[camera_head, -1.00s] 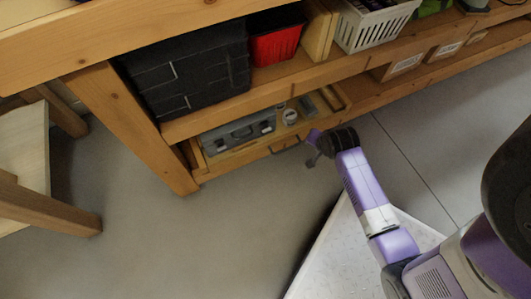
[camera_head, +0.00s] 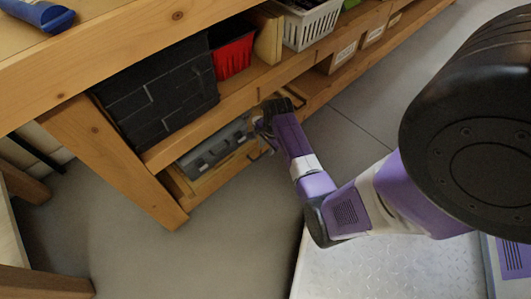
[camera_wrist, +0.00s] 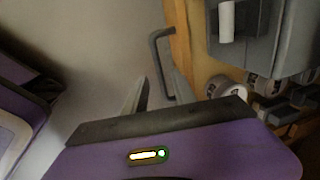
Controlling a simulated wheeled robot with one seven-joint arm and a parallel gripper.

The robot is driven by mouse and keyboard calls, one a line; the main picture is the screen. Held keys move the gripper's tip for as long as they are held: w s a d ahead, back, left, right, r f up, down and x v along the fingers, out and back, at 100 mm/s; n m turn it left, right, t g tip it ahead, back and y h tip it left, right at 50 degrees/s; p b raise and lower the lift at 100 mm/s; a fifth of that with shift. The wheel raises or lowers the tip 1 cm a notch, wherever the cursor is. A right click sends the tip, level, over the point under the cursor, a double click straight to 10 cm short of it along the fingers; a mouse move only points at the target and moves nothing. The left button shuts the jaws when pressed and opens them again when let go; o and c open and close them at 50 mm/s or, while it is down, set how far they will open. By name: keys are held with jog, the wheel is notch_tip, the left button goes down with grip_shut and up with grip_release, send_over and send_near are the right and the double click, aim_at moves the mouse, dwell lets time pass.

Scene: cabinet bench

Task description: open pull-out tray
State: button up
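The wooden pull-out tray (camera_head: 222,175) sits low under the bench's bottom shelf, and I cannot tell how far out it is. Its wooden front edge (camera_wrist: 181,45) shows upright in the wrist view. A dark bar handle (camera_wrist: 153,62) stands out from that front. My gripper (camera_wrist: 158,84) is open, with one fingertip on each side of the handle's near end. I see no clear contact. In the head view my gripper (camera_head: 264,133) is at the tray's right part, and my wrist hides much of the handle there.
The tray holds a grey case (camera_head: 213,147), also in the wrist view (camera_wrist: 270,40), and tape rolls (camera_wrist: 222,88). Above are a black box (camera_head: 160,95), a red bin (camera_head: 233,57) and a white basket (camera_head: 312,25). A bench leg (camera_head: 115,160) stands left. Floor (camera_head: 235,235) in front is clear.

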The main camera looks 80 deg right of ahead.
jog(key=shift+w+d+f+b, duration=0.1)
jog(key=shift+f+b, duration=0.15)
jog(key=shift+f, duration=0.35)
jog(key=shift+w+d+f+b, duration=0.1)
jog(key=shift+f+b, duration=0.15)
jog(key=shift+f, duration=0.35)
grip_shut()
jog(key=shift+s, duration=0.1)
dwell(0.5)
